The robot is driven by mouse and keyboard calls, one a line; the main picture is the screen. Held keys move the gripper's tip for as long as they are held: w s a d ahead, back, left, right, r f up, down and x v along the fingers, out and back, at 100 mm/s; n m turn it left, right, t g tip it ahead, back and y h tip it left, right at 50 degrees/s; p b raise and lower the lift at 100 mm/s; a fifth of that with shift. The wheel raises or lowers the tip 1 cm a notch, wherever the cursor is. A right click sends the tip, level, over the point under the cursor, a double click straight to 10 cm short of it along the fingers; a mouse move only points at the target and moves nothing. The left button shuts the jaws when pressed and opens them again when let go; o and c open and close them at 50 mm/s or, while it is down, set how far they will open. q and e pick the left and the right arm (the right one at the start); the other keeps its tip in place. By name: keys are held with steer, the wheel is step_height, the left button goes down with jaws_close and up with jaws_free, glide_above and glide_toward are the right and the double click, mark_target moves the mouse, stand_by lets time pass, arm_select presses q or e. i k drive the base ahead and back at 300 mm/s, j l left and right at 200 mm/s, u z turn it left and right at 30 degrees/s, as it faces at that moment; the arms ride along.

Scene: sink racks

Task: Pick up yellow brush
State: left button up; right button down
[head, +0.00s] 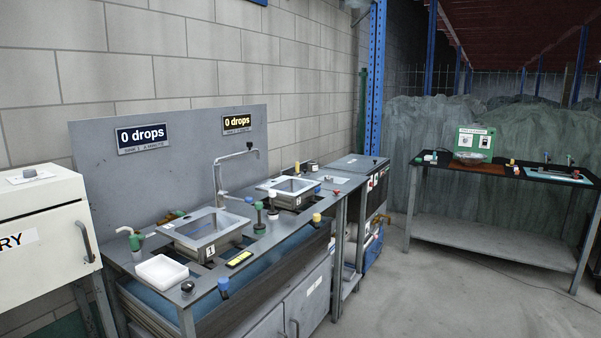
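No gripper of mine shows in the head view. Several small upright items with coloured tops stand along the sink counter. A flat yellow and black piece (239,258) lies at the front edge near sink 1. On the far table, another small yellow-topped item (512,162) stands near the middle.
The grey counter (205,283) holds two metal sinks, sink 1 (208,251) and sink 8 (296,201), with a tall faucet (219,180) between. A white tray (162,272) sits at front left. A white cabinet (42,247) stands left. Floor (440,300) at right is clear.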

mark_target(298, 174)
steer(key=i+l+z, duration=0.6)
steer(key=i+z, duration=0.3)
steer(key=i, duration=0.2)
steer(key=i+l+z, duration=0.1)
steer(key=i+z, duration=0.15)
steer(key=i, duration=1.35)
steer(key=i+l+u, duration=0.1)
steer(key=i+u, duration=0.2)
steer(key=i, duration=0.15)
steer(key=i+l+u, duration=0.15)
steer(key=i+u, duration=0.15)
steer(key=i+l+u, duration=0.3)
steer(key=i, duration=0.2)
